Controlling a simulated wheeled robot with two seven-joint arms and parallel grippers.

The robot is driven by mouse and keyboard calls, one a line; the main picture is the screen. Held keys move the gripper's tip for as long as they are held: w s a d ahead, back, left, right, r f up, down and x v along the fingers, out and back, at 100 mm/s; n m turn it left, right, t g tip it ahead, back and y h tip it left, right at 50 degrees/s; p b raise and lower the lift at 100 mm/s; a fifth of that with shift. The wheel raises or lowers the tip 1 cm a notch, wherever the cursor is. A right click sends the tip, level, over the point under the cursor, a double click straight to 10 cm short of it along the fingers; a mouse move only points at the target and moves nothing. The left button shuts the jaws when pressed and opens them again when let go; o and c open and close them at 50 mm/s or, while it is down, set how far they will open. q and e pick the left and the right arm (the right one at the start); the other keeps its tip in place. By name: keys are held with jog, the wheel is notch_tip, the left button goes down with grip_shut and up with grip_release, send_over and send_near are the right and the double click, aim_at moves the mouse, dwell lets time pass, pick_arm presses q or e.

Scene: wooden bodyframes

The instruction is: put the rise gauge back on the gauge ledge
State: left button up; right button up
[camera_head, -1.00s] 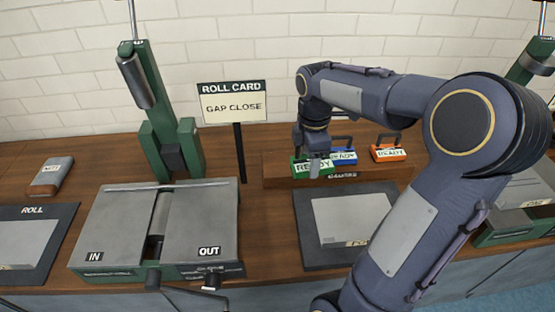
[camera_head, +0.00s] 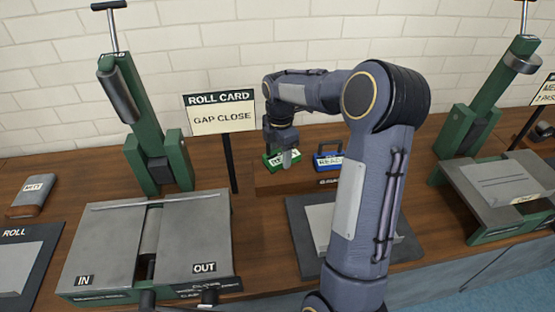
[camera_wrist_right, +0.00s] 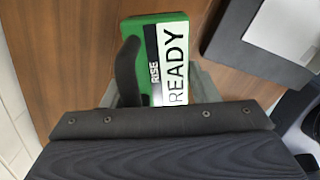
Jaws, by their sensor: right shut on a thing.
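The green rise gauge (camera_head: 270,160) has a white READY label and is in my right gripper (camera_head: 286,163) at the left part of the wooden gauge ledge (camera_head: 268,184). In the right wrist view the gauge (camera_wrist_right: 176,80) shows its RISE and READY labels and a dark handle (camera_wrist_right: 127,70). My right gripper (camera_wrist_right: 160,98) is shut on it; the wrist housing covers the near end. I cannot tell whether the gauge touches the ledge. A blue gauge (camera_head: 330,160) stands on the ledge to its right.
A ROLL CARD sign (camera_head: 220,112) on a black post stands just left of the ledge. A roller machine with IN and OUT plates (camera_head: 190,240) is at front left. A grey plate on a dark mat (camera_head: 300,225) lies before the ledge. My right arm hides the ledge's right end.

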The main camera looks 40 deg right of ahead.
aim_at(277, 161)
jog(key=shift+w+f, duration=0.4)
jog(key=shift+f, duration=0.05)
jog(key=shift+w+f, duration=0.2)
jog(key=shift+f, duration=1.5)
jog(key=shift+f, duration=0.15)
jog(key=o, duration=1.1)
